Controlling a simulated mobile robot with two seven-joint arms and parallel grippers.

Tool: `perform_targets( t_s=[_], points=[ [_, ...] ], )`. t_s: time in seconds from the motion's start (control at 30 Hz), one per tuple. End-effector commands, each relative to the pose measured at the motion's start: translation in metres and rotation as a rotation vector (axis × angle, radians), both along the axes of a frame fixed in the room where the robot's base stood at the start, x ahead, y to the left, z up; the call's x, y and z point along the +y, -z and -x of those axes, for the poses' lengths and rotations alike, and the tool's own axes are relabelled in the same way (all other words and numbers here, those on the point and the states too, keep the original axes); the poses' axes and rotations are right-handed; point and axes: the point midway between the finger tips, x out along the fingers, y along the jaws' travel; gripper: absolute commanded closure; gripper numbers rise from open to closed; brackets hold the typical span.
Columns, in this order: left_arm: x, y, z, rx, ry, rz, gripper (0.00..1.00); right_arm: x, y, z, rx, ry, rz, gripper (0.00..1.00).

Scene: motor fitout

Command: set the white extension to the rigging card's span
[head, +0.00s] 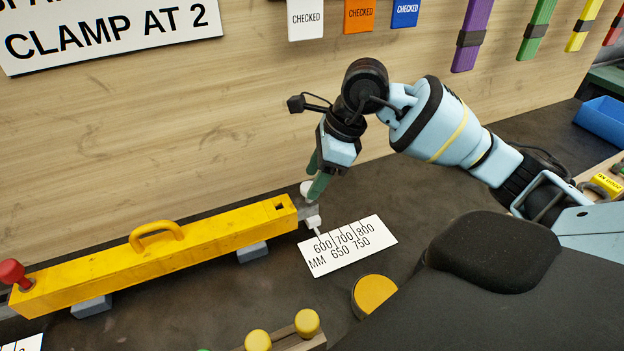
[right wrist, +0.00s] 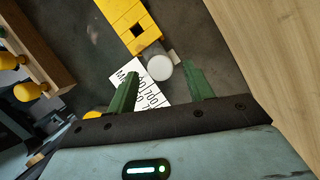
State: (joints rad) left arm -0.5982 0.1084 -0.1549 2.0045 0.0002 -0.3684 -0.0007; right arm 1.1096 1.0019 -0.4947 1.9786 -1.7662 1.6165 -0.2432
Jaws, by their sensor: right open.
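A yellow beam (head: 165,255) lies on low grey blocks. From its right end a short grey extension (head: 309,211) sticks out, with a white knob (head: 306,187) on top and a white pointer (head: 313,222) in front. The pointer is at the 600 end of the millimetre scale card (head: 350,247). My right gripper (head: 315,180) is open, its green fingers pointing down at the knob. The left gripper is out of view.
A wall sign (head: 110,32) reads "CLAMP AT 2"; its upper line is cut off. A yellow round piece (head: 374,294) and yellow-topped pegs (head: 307,322) stand in front. A blue bin (head: 603,120) is far right.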

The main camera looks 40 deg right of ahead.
Motion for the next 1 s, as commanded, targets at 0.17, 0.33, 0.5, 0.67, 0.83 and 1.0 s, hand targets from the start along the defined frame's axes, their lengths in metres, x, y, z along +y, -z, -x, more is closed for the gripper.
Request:
perform_targets(
  t_s=[0.17,0.33,0.5,0.67,0.83,1.0],
  points=[
    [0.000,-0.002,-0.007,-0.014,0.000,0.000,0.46,0.005,0.014,-0.003,-0.001,-0.001,-0.002,0.48],
    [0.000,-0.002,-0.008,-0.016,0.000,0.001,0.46,0.006,0.017,-0.004,-0.001,-0.001,-0.001,0.48],
    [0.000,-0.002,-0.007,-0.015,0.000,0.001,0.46,0.006,0.016,-0.004,-0.001,-0.001,-0.001,0.50],
    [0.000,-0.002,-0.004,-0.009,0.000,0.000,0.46,0.006,0.016,-0.004,-0.001,-0.001,-0.001,0.71],
    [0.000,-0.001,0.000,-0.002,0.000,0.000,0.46,0.006,0.016,-0.004,-0.001,-0.001,-0.001,0.93],
    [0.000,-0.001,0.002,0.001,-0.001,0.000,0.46,0.006,0.016,-0.004,-0.001,-0.001,-0.001,1.00]
  ],
)
